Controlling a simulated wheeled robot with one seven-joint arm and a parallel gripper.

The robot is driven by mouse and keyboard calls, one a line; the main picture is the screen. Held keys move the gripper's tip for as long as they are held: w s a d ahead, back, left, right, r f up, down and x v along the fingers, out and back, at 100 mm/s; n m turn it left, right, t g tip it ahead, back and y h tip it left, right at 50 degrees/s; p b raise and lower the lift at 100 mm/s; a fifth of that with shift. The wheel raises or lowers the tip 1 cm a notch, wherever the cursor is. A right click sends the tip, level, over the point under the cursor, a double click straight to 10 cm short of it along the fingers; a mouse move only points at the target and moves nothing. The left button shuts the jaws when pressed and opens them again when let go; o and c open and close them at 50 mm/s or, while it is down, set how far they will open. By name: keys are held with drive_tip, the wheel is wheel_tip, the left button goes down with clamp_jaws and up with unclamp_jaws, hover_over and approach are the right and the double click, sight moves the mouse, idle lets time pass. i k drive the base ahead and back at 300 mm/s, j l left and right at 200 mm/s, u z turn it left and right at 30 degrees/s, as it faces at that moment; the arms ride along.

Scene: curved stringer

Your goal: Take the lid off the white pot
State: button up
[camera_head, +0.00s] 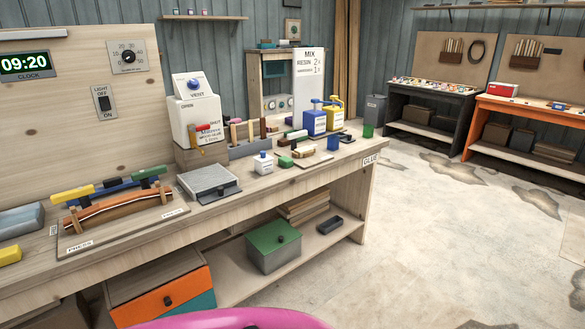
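A small white pot (263,164) with a dark blue lid (263,154) on top stands upright on the wooden workbench (345,176), right of the grey flat-topped box. The lid sits on the pot. The marks on the pot's front are too small to read. My gripper is not in view.
A clamped press (115,208) is at left. The floor (440,250) at right is open.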

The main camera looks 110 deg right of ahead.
sight(263, 157)
drive_tip(key=z, duration=3.85)
drive_tip(key=i+l+u, duration=0.35)
drive_tip(key=i, duration=0.2)
drive_tip(key=i+l+u, duration=0.35)
drive_tip(key=i, duration=0.15)
